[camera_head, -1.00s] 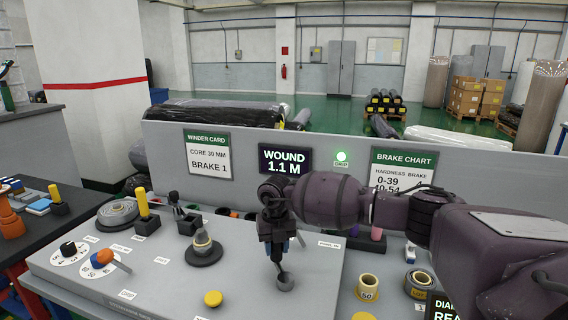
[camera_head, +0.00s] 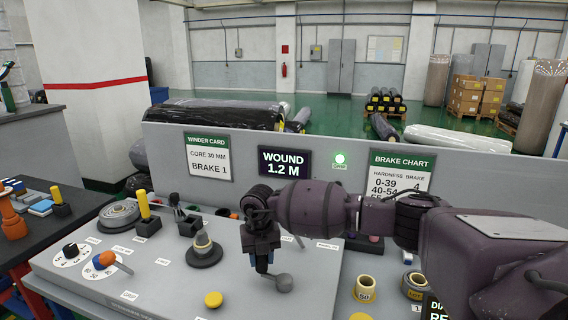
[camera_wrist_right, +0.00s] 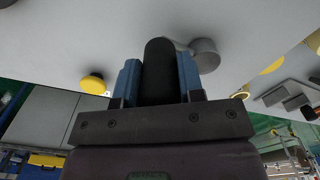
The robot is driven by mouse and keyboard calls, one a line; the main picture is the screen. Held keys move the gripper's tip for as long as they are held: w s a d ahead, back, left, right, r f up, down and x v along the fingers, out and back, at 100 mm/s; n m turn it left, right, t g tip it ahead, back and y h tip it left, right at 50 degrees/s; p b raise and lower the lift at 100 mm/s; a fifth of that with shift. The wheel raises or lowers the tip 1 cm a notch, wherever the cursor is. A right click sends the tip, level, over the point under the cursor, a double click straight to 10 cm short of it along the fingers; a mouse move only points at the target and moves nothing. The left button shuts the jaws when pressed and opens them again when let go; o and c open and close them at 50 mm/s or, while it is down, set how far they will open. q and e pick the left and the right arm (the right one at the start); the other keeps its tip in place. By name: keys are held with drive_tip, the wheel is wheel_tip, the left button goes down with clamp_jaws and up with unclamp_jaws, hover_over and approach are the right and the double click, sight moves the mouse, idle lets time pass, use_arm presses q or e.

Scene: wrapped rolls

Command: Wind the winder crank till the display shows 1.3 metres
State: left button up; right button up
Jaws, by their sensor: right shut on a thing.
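The display (camera_head: 284,162) on the back panel reads WOUND 1.2 M. The winder crank has a grey round hub (camera_head: 284,282) on the grey console top. In the right wrist view the hub (camera_wrist_right: 205,56) sits just right of the fingers, with a dark upright crank handle (camera_wrist_right: 160,72) between them. My right gripper (camera_head: 262,268) is shut on that handle; it also shows in the right wrist view (camera_wrist_right: 158,78). In the head view the gripper hides the handle and stands to the left of the hub. My left gripper is not in view.
A yellow button (camera_head: 213,299) lies left of the crank on the console. A grey stepped cone (camera_head: 204,246), a yellow-handled lever (camera_head: 145,210) and dials stand further left. A green lamp (camera_head: 339,160) is lit. Rolled cores (camera_head: 365,288) stand to the right.

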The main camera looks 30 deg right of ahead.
drive_tip(key=shift+s+a+p, duration=0.65)
drive_tip(key=shift+s, duration=0.05)
drive_tip(key=shift+s+a, duration=0.2)
drive_tip(key=shift+s, duration=0.15)
drive_tip(key=shift+s+a+p, duration=0.2)
drive_tip(key=shift+s+p, duration=0.25)
drive_tip(key=shift+p, duration=0.05)
drive_tip(key=shift+s+a+p, duration=0.2)
drive_tip(key=shift+s+p, duration=0.25)
drive_tip(key=shift+p, duration=0.05)
drive_tip(key=shift+s+p, duration=0.45)
drive_tip(key=shift+s, duration=0.2)
drive_tip(key=shift+s+p, duration=0.45)
drive_tip(key=shift+s, duration=0.35)
